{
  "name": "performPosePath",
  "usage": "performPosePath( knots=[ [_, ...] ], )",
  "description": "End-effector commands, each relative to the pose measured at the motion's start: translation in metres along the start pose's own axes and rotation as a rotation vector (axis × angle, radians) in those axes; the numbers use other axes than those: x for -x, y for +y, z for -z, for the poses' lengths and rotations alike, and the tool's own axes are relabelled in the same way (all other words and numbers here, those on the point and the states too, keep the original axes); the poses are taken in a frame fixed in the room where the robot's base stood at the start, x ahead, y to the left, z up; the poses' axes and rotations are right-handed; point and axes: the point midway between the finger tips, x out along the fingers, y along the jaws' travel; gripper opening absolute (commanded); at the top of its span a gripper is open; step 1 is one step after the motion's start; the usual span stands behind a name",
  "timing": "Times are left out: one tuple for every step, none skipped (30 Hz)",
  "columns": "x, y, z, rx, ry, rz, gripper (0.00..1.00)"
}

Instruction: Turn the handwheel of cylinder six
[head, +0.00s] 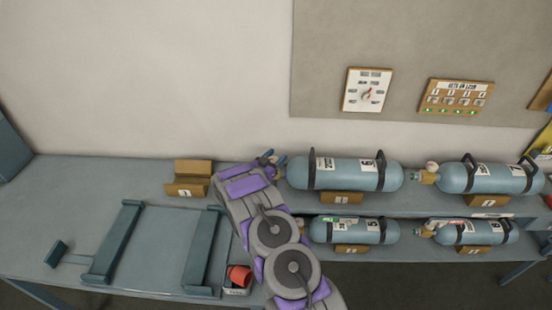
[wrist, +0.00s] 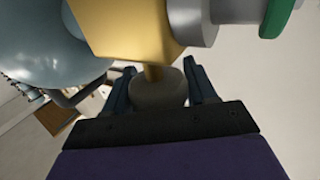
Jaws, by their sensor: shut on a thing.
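A blue-grey cylinder (head: 345,174) lies on the upper shelf with its valve end to the left; its label seems to read 6, but is small. In the wrist view its rounded end (wrist: 45,45) fills the upper left, with the brass valve body (wrist: 125,28) beside it. The round grey handwheel (wrist: 158,92) sits on a short stem below the valve body. My gripper (wrist: 160,80) is shut on the handwheel, one dark finger on each side. In the head view my gripper (head: 268,160) is at the valve end, and the handwheel is hidden there.
Another cylinder (head: 488,178) lies to the right, and two smaller ones (head: 354,230) (head: 476,232) lie on the lower shelf. An empty wooden cradle (head: 188,190) and a dark rack (head: 118,240) stand left. A box with a red item (head: 239,276) sits beside my arm. Wall panels (head: 368,90) (head: 456,98) hang behind.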

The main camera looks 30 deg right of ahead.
Motion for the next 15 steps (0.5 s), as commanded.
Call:
performPosePath(
  knots=[
    [-0.0001,-0.0001,0.0002,0.004,0.0,0.038,0.26],
    [0.0,-0.0002,0.0,0.005,0.0,0.061,0.26],
    [-0.0004,-0.0006,0.0007,0.003,0.0,0.092,0.26],
    [-0.0008,-0.001,0.0011,0.001,0.001,0.116,0.26],
    [-0.0007,-0.0011,0.0007,0.001,0.0,0.141,0.26],
    [-0.0001,-0.0015,-0.0004,0.003,-0.001,0.175,0.26],
    [-0.0003,-0.0018,-0.0006,0.003,-0.001,0.2,0.26],
    [-0.0005,-0.0023,-0.0005,0.002,0.0,0.225,0.26],
    [-0.0001,-0.003,-0.0008,0.001,-0.001,0.257,0.26],
    [-0.0001,-0.0029,-0.0011,0.002,-0.001,0.28,0.26],
    [0.0,-0.0032,-0.0011,0.002,-0.002,0.302,0.26],
    [0.0,-0.0044,-0.0004,0.001,-0.001,0.331,0.26],
    [-0.0003,-0.0046,0.0001,0.0,0.0,0.351,0.26],
    [-0.0003,-0.0052,0.0004,-0.001,0.001,0.37,0.26],
    [-0.0001,-0.0058,0.0004,-0.001,0.001,0.395,0.26]
  ],
)
